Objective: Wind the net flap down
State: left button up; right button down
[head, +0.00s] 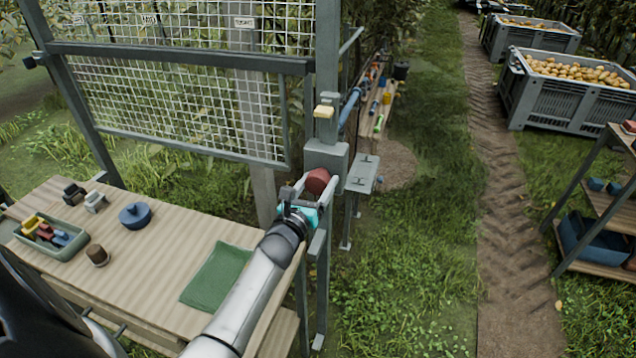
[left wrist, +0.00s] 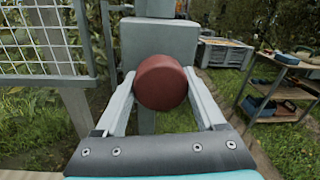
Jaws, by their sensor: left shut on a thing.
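The net flap (head: 172,108) is a white mesh in a dark frame, hanging in the grey post frame above the far side of the wooden table. A grey winch box (head: 326,158) is fixed to the post at the flap's right. A round dark red knob (head: 317,180) sits on the front of the box. My left gripper (head: 309,190) is shut on the knob. In the left wrist view the red knob (left wrist: 161,82) lies between the two fingers, with the grey box (left wrist: 160,45) right behind it. My right gripper is not in view.
The wooden table (head: 150,262) holds a green cloth (head: 217,276), a blue lidded pot (head: 135,215) and a green tray (head: 18,231) of small items. A small grey stand (head: 361,173) is right of the post.

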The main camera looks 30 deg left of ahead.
pick_arm(q)
jog(key=shift+c, duration=0.8)
